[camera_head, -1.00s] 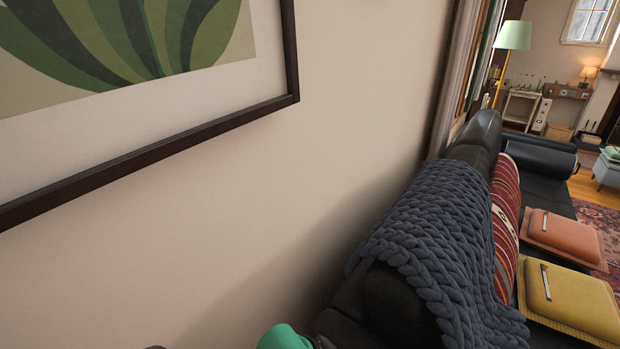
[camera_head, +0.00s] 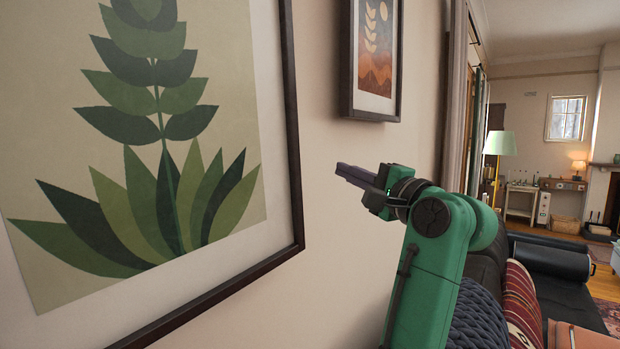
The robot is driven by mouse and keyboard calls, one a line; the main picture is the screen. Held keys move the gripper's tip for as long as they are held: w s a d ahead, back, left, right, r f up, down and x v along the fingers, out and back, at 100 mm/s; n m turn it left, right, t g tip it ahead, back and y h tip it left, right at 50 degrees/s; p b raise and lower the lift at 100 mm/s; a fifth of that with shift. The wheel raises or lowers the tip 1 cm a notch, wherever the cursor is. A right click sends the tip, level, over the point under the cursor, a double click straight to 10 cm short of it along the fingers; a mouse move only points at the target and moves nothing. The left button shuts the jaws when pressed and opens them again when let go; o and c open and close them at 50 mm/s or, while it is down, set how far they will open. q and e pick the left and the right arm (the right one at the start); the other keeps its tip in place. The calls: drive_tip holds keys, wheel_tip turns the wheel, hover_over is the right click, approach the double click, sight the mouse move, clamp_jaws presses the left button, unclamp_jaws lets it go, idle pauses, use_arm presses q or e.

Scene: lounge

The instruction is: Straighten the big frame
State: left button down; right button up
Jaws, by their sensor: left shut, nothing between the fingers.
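The big frame (camera_head: 294,165) is dark wood around a green leafy plant print with a pale mat. It hangs on the left wall and is cut off by the top, left and bottom of the view. Its right edge leans a little in the picture, with the lower end further right. My left gripper (camera_head: 342,170) is shut and empty, on a green arm rising from the bottom. Its fingers point left toward the frame, to the right of its right edge, with a gap showing in the picture. The depth between fingertips and wall is hard to tell. My right gripper is out of view.
A smaller dark frame (camera_head: 371,60) with an orange landscape hangs just above and beyond my left gripper. Bare wall lies between the two frames.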

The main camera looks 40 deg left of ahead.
use_arm(q)
drive_tip(key=w+a+n+h+p, duration=0.1)
drive_tip(key=w+a+h+p, duration=0.15)
drive_tip(key=a+p, duration=0.5)
drive_tip(key=s, duration=0.2)
drive_tip(key=s+a+b, duration=0.1)
drive_tip(key=shift+s+f+y, duration=0.25)
drive_tip(key=shift+y, duration=0.1)
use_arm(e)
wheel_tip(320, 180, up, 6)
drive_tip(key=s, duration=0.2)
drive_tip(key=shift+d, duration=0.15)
use_arm(q)
drive_tip(key=shift+w, duration=0.1)
